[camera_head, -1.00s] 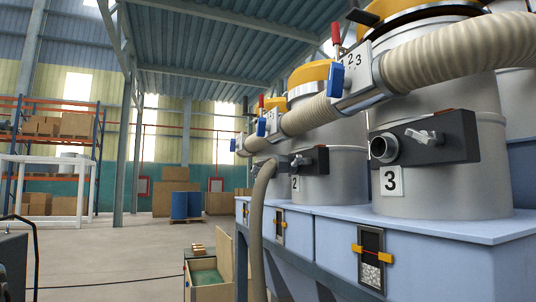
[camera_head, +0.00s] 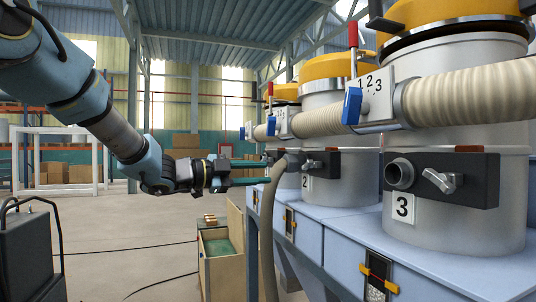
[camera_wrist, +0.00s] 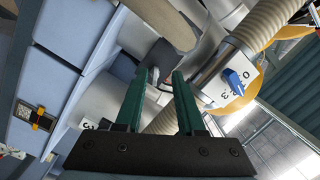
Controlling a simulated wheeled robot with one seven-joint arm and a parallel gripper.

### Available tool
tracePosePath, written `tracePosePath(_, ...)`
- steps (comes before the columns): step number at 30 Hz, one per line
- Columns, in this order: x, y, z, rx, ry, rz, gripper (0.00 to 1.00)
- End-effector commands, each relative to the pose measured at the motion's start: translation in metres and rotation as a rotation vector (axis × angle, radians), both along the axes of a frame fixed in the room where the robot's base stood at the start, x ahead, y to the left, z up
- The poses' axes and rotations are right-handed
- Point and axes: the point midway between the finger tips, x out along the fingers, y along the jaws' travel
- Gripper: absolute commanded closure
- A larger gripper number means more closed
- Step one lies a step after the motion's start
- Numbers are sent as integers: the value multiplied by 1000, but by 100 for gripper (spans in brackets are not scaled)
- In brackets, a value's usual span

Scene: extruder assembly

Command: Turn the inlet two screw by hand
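The inlet two block (camera_head: 330,163) is dark and sits on the grey cylinder above the label 2 (camera_head: 306,183). Its small silver wing screw (camera_head: 311,165) is on the block's face. My gripper (camera_head: 267,181) reaches in from the left, its green fingers pointing at that inlet, near the hose. In the wrist view my gripper (camera_wrist: 157,78) is open, with its two green fingers apart. A silver screw (camera_wrist: 153,76) shows in the gap near the fingertips, in front of a dark block (camera_wrist: 160,54). I cannot tell whether the fingers touch it.
A wooden crate (camera_head: 222,250) stands below. A ribbed pipe (camera_head: 320,122) runs above the inlets.

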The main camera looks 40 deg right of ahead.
Motion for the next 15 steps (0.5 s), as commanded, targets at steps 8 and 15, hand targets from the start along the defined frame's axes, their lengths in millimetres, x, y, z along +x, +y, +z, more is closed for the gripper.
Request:
tracePosePath(8,-34,-10,18,-41,-49,-141,62)
tracePosePath(15,-42,-30,18,-40,-47,-139,62)
